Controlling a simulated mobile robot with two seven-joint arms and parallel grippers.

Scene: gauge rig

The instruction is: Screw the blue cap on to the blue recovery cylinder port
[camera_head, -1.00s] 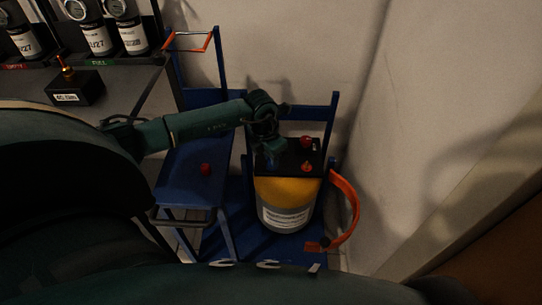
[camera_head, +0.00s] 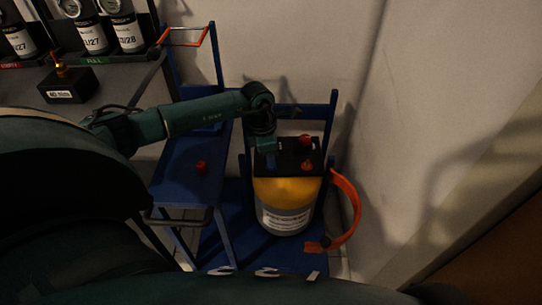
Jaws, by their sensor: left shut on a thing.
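The recovery cylinder (camera_head: 284,219) is grey with a yellow shoulder and stands on the blue hand truck. A black valve block (camera_head: 290,147) sits on its top, with a red cap or knob (camera_head: 305,140) at its back right and a smaller reddish part (camera_head: 307,164) in front. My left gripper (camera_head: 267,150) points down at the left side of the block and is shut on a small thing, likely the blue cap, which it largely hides. The blue port is hidden under the gripper; I cannot tell whether cap and port touch. My right gripper is not in view.
A loose red cap (camera_head: 201,167) lies on the blue shelf (camera_head: 186,181) at left. A black box with a brass fitting (camera_head: 67,84) and gauged bottles (camera_head: 128,34) stand upper left. A wall bounds the right.

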